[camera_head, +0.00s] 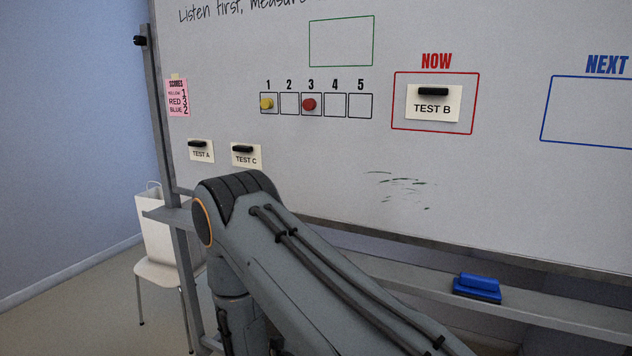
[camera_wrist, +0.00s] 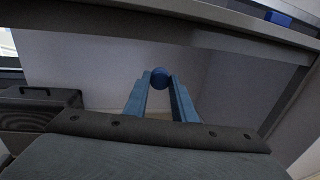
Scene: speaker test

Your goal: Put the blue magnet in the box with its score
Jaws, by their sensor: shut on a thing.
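The blue magnet (camera_wrist: 160,76) is a round blue piece between the fingertips of my gripper (camera_wrist: 160,84) in the wrist view. My gripper is shut on it, away from the scored boxes. In the head view my arm hides the gripper and the magnet. The pink scores note (camera_head: 178,98) reads yellow 1, red 3, blue 2. Box 2 (camera_head: 290,105) on the whiteboard is empty. The yellow magnet (camera_head: 267,103) is in box 1 and the red magnet (camera_head: 309,104) is in box 3. Boxes 4 (camera_head: 334,106) and 5 (camera_head: 360,107) are empty.
The TEST A (camera_head: 201,154), TEST C (camera_head: 246,158) and TEST B (camera_head: 432,106) cards hang on the whiteboard. A blue eraser (camera_head: 477,288) lies on the tray ledge (camera_head: 400,274). A dark case with a handle (camera_wrist: 38,108) stands at left in the wrist view.

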